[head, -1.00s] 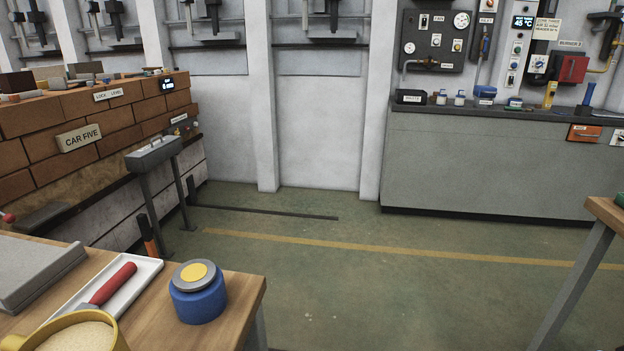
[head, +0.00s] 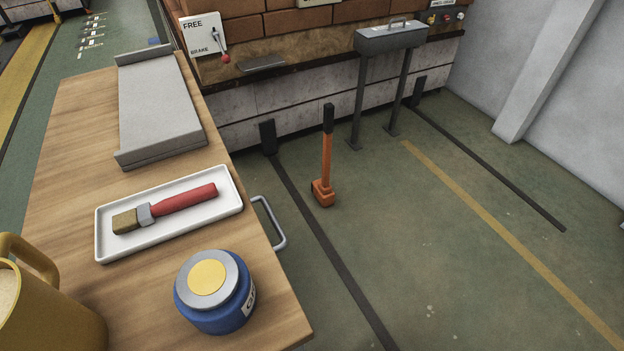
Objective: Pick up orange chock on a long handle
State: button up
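The orange chock (head: 324,193) stands on the green floor in the head view, beside a dark floor rail. Its long orange handle (head: 327,150) rises upright and ends in a black grip (head: 328,118). The whole chock shows, with nothing in front of it. My gripper is not in the head view.
A wooden table (head: 75,200) fills the left, bearing a grey metal tray (head: 158,108), a brush (head: 175,205) on a white dish (head: 110,248), a blue jar (head: 212,300) and a yellow jug (head: 50,315). A grey box on legs (head: 390,38) stands behind the chock. Floor to its right is clear.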

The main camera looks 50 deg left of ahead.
aim_at(321, 188)
jog(key=i+j+u, duration=0.15)
jog(key=i+u, duration=0.8)
jog(key=i+l+u, duration=0.3)
jog(key=i+u, duration=0.25)
jog(key=u, duration=1.15)
